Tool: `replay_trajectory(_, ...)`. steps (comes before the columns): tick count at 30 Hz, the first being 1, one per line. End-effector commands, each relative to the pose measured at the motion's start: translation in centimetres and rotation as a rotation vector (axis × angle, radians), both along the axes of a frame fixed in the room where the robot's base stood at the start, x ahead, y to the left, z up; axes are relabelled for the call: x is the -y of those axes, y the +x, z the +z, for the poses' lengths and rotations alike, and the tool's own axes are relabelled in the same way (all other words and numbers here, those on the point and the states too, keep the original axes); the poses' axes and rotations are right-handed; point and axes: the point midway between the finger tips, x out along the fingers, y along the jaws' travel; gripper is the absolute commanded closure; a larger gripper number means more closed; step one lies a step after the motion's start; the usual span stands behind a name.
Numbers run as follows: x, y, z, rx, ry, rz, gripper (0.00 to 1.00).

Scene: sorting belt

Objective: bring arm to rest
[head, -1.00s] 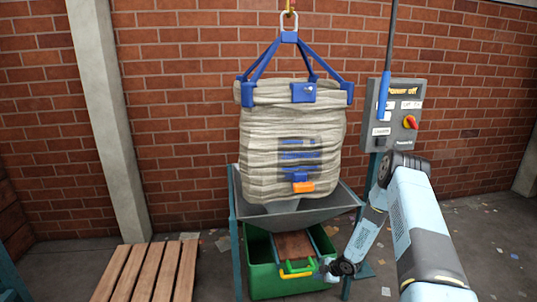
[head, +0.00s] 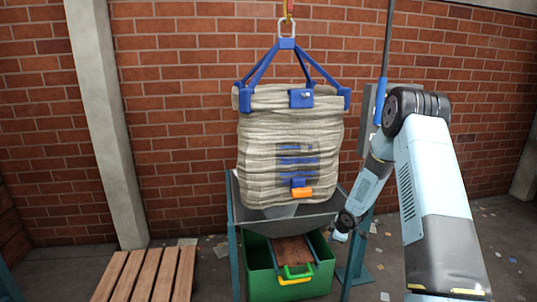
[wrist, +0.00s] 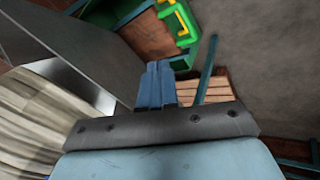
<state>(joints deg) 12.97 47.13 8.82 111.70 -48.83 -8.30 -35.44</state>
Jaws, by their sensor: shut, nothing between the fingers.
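My gripper shows in the wrist view (wrist: 156,84) with its blue fingers together and nothing between them. In the head view my gripper (head: 340,236) is small and dark-edged, at the right edge of the grey hopper (head: 325,222), in front of its support frame. My arm is bent, with the elbow high at the right and the forearm slanting down to the left. I cannot tell in the head view whether the gripper touches the hopper.
A beige bulk bag (head: 290,125) hangs by blue straps above the hopper. A wooden pallet (head: 150,275) lies at left. My arm largely hides a control box (head: 372,110).

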Motion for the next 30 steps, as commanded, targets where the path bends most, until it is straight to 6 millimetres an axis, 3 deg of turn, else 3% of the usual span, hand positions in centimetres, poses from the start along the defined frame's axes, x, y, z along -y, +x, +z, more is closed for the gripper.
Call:
replay_trajectory(1, 0.3, 0.0, 2.3, 0.007, -0.011, -0.028, 1.0)
replay_trajectory(3, 0.6, -0.3, 4.8, 0.008, -0.022, -0.072, 1.0)
replay_trajectory(14, 1.9, -3.7, 17.3, 0.021, -0.047, -0.308, 1.0)
replay_trajectory(23, 2.2, -8.9, 26.5, 0.035, -0.023, -0.507, 1.0)
replay_trajectory(30, 2.0, -14.2, 32.5, 0.041, 0.023, -0.66, 1.0)
